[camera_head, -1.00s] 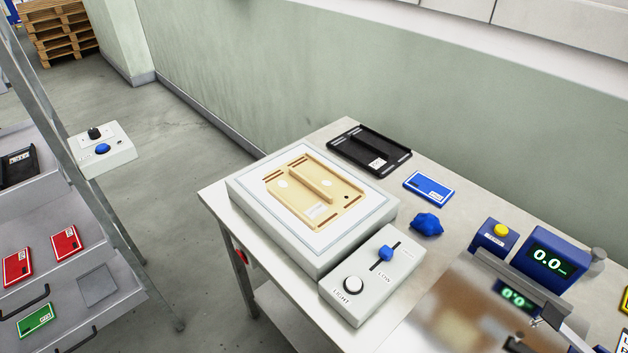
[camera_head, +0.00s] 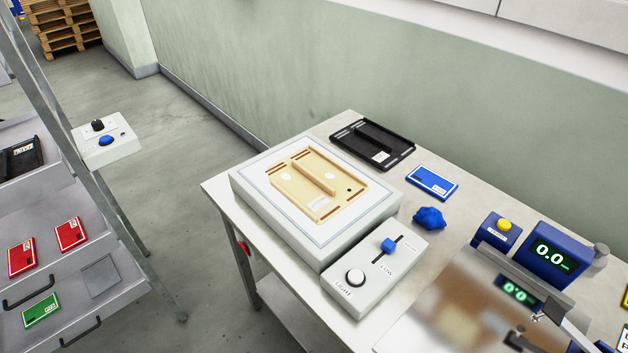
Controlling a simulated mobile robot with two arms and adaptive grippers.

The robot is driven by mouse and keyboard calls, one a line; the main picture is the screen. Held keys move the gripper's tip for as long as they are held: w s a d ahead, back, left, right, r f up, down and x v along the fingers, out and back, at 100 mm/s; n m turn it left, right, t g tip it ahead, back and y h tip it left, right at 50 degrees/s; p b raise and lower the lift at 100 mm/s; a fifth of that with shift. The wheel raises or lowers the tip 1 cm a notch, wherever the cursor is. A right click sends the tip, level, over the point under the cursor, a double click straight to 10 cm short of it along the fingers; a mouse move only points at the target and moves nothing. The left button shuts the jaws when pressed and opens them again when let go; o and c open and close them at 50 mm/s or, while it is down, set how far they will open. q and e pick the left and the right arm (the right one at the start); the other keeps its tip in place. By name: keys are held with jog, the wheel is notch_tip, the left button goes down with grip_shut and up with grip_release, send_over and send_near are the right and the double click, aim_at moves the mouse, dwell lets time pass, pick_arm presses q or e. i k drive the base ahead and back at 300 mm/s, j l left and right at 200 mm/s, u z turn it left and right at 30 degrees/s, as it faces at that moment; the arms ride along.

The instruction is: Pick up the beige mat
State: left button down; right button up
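The beige mat (camera_head: 297,195) is a flat tan piece with a raised rib along its middle, slots near its ends and a pale label. It lies flat on the white top of a light box (camera_head: 244,188) on the table. Nothing covers it. Neither of my grippers shows clearly in the head view, so no gripper is seen near the mat.
A control box (camera_head: 376,277) with knob and slider adjoins the light box. A black tray (camera_head: 395,143), blue card (camera_head: 432,182) and blue lump (camera_head: 429,218) lie to the right. A blue display unit (camera_head: 553,256) stands farther right. A shelf rack (camera_head: 90,240) is at left.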

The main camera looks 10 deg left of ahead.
aim_at(312, 178)
jog(key=i+j+z, duration=0.1)
jog(key=j+z, duration=0.25)
jog(key=j, duration=0.3)
jog(key=j+z, duration=0.35)
jog(key=j, duration=0.25)
